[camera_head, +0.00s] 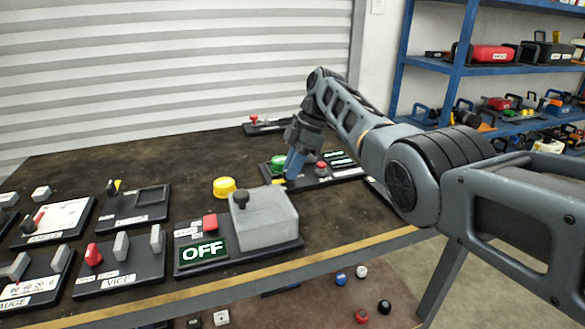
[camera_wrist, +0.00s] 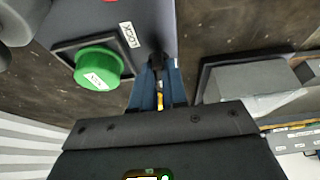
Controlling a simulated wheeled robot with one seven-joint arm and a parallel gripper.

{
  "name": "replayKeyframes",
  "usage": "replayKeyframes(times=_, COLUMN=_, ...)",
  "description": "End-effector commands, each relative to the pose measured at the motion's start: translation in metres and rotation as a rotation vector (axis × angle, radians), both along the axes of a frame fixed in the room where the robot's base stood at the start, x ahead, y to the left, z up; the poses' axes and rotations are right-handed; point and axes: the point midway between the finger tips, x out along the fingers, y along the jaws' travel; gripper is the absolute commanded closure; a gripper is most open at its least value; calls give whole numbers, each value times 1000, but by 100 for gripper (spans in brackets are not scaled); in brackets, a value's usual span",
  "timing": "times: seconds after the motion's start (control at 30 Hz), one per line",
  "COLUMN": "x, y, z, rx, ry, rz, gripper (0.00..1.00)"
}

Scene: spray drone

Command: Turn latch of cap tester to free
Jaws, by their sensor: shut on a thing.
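The cap tester (camera_head: 345,174) is a dark panel towards the back of the bench, with a green round cap (camera_head: 278,163) and a red knob (camera_head: 321,167). In the wrist view the green cap (camera_wrist: 99,68) sits in a square dark frame beside a white label (camera_wrist: 129,35) that seems to read LOCK. My gripper (camera_head: 289,178) points down at the panel's near left edge. In the wrist view its blue fingers (camera_wrist: 158,76) are shut on a small latch with a yellow part (camera_wrist: 160,101) showing between them. The latch's exact angle is mostly hidden by the fingers.
A yellow round button (camera_head: 224,187) is close by. Several other panels fill the left. Bare bench (camera_head: 120,160) lies behind them.

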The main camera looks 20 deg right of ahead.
Motion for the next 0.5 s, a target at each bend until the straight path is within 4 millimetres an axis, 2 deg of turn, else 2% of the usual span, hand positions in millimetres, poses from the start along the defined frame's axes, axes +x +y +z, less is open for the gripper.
replayKeyframes(times=0.1, x=-2, y=0, z=-4, rx=-2, ry=7, rz=2, gripper=100)
replayKeyframes(times=0.13, x=-2, y=0, z=-4, rx=-2, ry=7, rz=2, gripper=84)
replayKeyframes(times=0.37, x=-1, y=0, z=-3, rx=-1, ry=4, rz=1, gripper=62)
replayKeyframes(times=0.5, x=-1, y=0, z=-2, rx=-1, ry=2, rz=0, gripper=62)
